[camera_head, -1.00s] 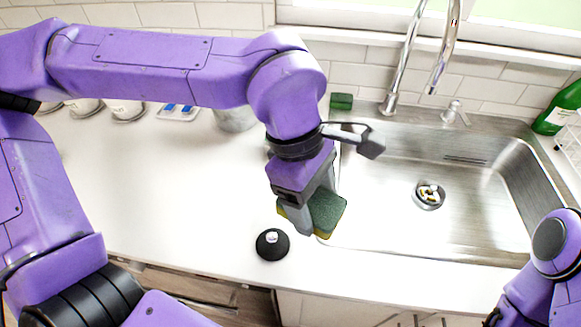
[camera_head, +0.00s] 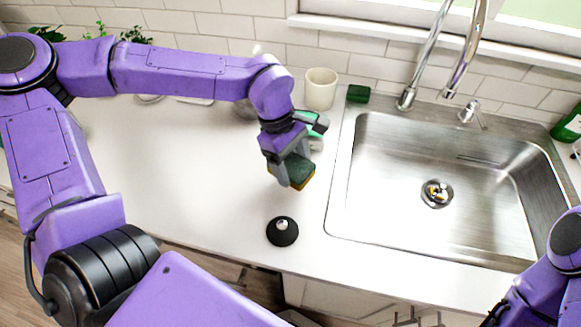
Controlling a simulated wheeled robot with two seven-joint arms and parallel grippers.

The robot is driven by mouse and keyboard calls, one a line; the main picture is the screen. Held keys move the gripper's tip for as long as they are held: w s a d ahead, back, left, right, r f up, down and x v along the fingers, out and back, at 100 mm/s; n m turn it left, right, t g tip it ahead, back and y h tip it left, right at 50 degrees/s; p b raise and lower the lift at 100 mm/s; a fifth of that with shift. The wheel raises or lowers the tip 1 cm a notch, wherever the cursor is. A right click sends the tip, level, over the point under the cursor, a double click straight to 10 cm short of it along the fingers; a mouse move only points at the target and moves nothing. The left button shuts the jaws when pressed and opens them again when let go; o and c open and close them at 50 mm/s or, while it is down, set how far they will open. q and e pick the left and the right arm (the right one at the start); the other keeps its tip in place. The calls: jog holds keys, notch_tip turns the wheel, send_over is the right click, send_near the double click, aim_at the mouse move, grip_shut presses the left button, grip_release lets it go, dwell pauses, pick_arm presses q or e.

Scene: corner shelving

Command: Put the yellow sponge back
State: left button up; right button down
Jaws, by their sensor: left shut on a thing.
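My left gripper (camera_head: 284,172) is shut on the yellow sponge (camera_head: 298,171), which has a dark green scouring top and a thin yellow edge below. The gripper holds it over the white counter, left of the sink, behind the black stopper. Another green sponge (camera_head: 358,93) lies at the back left corner of the sink, near the tap. My right arm shows at the lower right edge, but its gripper is out of view.
The steel sink (camera_head: 400,200) fills the right side. A black stopper with a metal knob (camera_head: 282,231) is on the counter's front part. A cream cup (camera_head: 320,89) and a teal-green object (camera_head: 312,128), partly hidden, stand behind my gripper.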

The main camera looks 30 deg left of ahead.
aim_at(291, 173)
pick_arm(q)
jog(key=f, duration=0.4)
jog(key=shift+w+a, duration=0.2)
jog(key=shift+a, duration=0.1)
jog(key=shift+f, duration=0.1)
jog(key=o, duration=1)
jog(key=v, duration=1.2)
